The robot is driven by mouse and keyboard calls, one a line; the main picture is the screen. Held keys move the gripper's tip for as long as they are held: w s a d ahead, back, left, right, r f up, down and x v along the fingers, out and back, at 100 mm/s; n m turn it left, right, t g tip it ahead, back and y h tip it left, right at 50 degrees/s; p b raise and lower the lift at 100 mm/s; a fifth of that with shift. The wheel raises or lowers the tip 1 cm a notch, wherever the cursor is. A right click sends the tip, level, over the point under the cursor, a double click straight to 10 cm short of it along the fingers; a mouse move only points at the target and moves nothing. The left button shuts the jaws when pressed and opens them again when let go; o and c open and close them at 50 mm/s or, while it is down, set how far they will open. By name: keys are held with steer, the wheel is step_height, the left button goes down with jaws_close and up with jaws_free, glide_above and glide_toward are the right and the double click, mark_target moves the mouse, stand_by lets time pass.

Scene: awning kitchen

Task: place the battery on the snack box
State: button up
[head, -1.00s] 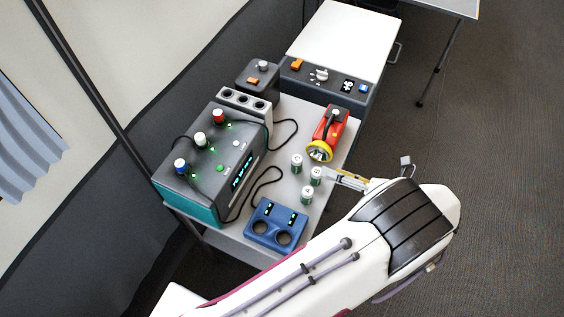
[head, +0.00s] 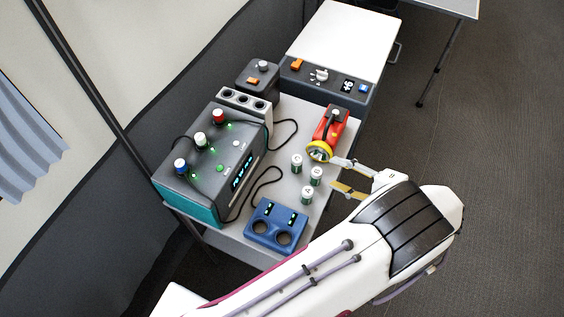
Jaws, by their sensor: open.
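Three green-and-white batteries stand upright on the grey table: one at the back (head: 297,163), one in the middle (head: 316,176) and one in front (head: 307,195). My gripper (head: 337,174) is open and empty at the table's right side. Its fingers are spread just to the right of the middle battery, one towards the flashlight and one nearer the front. I cannot tell whether a finger touches anything. No object is clearly a snack box; the white-topped box (head: 345,45) at the back, with a dial and display on its front, may be it.
A red and yellow flashlight (head: 330,130) lies just behind the batteries. A blue two-well charger (head: 276,224) sits in front. A large grey-and-teal powered unit (head: 215,165) with cables fills the left of the grey table (head: 290,110). The white top at the back is bare.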

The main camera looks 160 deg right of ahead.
mark_target(319, 170)
steer(key=m, duration=1.3)
steer(key=shift+r+m, duration=0.15)
steer(key=shift+m, duration=0.15)
steer(key=shift+x, duration=3.35)
steer(key=shift+w+x, duration=0.25)
steer(key=shift+x, duration=1.05)
steer(key=shift+w+x, duration=0.2)
steer(key=shift+x, duration=1.15)
